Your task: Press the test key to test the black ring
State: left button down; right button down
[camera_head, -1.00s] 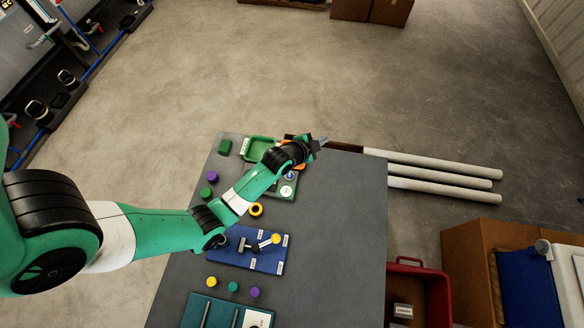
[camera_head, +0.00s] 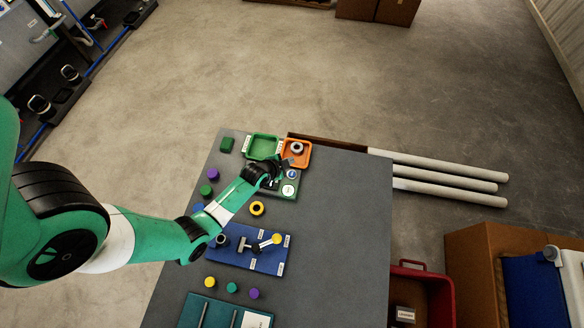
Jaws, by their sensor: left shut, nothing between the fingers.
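The green test board (camera_head: 291,197) lies near the far end of the grey table, with a white round face (camera_head: 288,190) and a small blue-and-white round part (camera_head: 293,174) on it. I cannot tell which part is the test key. My left gripper (camera_head: 288,163) is shut and empty, over the board's far edge beside the orange tray (camera_head: 308,158). Its arm hides the board's left part. A dark grey ring (camera_head: 297,148) lies in the orange tray; I cannot tell if it is the black ring. My right gripper is not in view.
A green tray (camera_head: 262,147) sits left of the orange one. The table's right side (camera_head: 345,220) is clear. A red bin (camera_head: 425,290) stands right of the table.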

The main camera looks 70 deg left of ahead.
aim_at(290, 176)
pick_arm(q)
notch_tip(290, 176, down, 9)
jog(key=b, duration=0.7)
jog(key=shift+r+b, duration=0.2)
jog(key=shift+b, duration=0.15)
jog(key=shift+f, duration=0.1)
dwell(1.2)
jog(key=shift+f+b, duration=0.3)
jog(key=shift+b, duration=0.05)
jog(key=shift+f+b, duration=0.4)
jog(key=shift+f, duration=0.05)
dwell(0.4)
jog(key=shift+r, duration=0.15)
jog(key=shift+r+p, duration=0.75)
jog(key=shift+p, duration=0.15)
jog(key=shift+r, duration=0.1)
notch_tip(290, 176, up, 5)
jog(key=p, duration=0.5)
